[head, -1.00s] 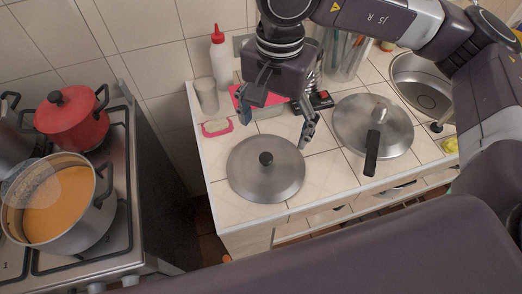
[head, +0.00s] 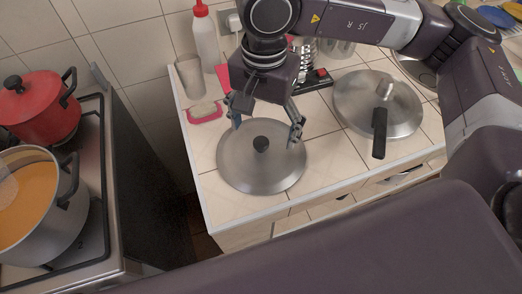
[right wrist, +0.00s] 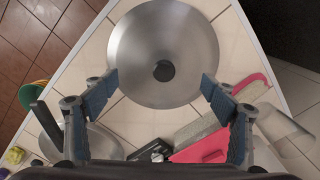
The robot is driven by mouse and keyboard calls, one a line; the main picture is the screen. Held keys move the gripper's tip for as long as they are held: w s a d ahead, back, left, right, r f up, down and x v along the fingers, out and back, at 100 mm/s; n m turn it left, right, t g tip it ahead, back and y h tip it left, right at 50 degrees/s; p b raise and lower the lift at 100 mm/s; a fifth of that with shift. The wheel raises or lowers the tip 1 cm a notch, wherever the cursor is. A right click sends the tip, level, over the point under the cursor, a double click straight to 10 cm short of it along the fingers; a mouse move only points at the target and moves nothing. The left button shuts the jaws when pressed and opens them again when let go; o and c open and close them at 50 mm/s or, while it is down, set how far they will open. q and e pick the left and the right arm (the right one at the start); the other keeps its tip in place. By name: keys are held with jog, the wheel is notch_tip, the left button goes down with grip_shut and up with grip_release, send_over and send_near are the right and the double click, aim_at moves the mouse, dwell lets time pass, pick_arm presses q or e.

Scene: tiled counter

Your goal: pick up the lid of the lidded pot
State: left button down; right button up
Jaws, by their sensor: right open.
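A round grey metal lid (head: 240,170) with a black knob (head: 261,144) lies near the front left of the tiled counter. No pot body shows under it. My right gripper (head: 266,131) is open and empty above its back edge, fingers pointing down. In the right wrist view, the lid (right wrist: 160,35) and its knob (right wrist: 163,71) lie between the two spread fingers of the gripper (right wrist: 160,84). The fingers appear apart from the knob. A red pot (head: 38,108) with its own black-knobbed lid stands on the stove. My left gripper is out of view.
A pan with a metal lid and black handle (head: 379,135) stands to the right. An open pot of orange soup (head: 68,212) sits on the stove.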

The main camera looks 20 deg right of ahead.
aim_at(261, 142)
jog(key=f, duration=0.1)
jog(key=f+p, duration=0.1)
jog(key=f, duration=0.1)
jog(key=f+p, duration=0.1)
jog(key=shift+w+a+f, duration=0.15)
jog(key=shift+w+f, duration=0.15)
jog(key=shift+w, duration=0.05)
jog(key=shift+f, duration=0.5)
jog(key=shift+s+f, duration=0.1)
grip_shut()
